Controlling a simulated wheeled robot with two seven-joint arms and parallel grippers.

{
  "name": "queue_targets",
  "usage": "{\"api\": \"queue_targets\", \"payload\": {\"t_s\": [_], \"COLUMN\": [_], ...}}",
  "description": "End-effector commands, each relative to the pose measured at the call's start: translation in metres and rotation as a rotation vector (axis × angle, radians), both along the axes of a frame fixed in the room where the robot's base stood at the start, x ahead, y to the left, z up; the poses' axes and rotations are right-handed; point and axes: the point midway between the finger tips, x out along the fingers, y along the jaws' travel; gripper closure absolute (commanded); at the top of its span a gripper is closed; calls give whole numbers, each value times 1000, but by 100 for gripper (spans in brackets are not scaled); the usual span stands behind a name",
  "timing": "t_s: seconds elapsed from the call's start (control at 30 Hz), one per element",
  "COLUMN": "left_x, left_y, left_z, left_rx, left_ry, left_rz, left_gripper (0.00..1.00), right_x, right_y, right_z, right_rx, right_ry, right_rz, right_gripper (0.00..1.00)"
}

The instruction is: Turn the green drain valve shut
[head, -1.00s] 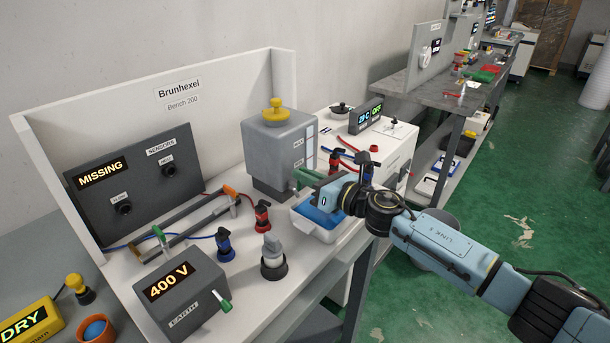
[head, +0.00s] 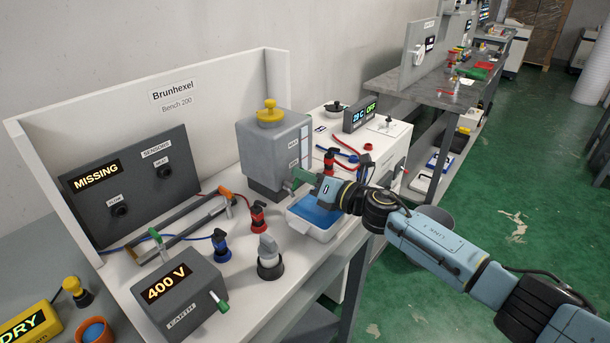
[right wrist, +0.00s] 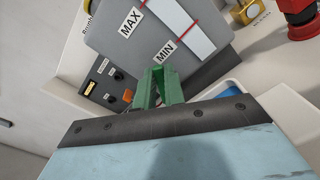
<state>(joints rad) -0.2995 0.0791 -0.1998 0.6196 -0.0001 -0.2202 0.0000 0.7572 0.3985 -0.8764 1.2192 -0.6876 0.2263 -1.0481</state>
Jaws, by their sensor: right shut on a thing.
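The grey tank (head: 270,150) with a yellow cap stands on the white bench. The green drain valve (head: 301,174) is low on its front right side, above a white tray (head: 322,236) with blue inside. My right gripper (head: 313,181) reaches in from the right and is shut on the valve's green handle. In the right wrist view the green handle (right wrist: 167,88) stands in front of the tank (right wrist: 150,45), beside its MAX and MIN labels. The fingertips and the valve's base are partly hidden. My left gripper is not in view.
Red and blue connectors (head: 258,214) stand left of the tray, with a grey knob (head: 268,255) in front. A 400 V box (head: 178,295) is at the front.

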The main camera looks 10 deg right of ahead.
Motion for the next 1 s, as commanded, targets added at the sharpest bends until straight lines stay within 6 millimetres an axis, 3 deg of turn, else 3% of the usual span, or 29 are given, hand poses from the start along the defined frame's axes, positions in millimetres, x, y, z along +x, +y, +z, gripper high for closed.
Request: {"api": "queue_targets", "payload": {"t_s": [0.2,0.23,0.37,0.77,1.0], "left_x": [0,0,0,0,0], "left_y": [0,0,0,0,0], "left_z": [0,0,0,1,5], "left_rx": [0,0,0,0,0], "left_ry": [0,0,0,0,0], "left_rz": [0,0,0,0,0], "left_gripper": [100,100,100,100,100], "right_x": [-1,-1,0,-4,-32], "right_y": [0,0,0,-5,-33], "right_z": [-1,-1,-1,-1,-2], "right_rx": [-2,-2,-2,-3,-4], "right_ry": [2,2,2,1,2], "right_rz": [0,0,0,-2,-2], "right_gripper": [100,85,68,67,67]}}
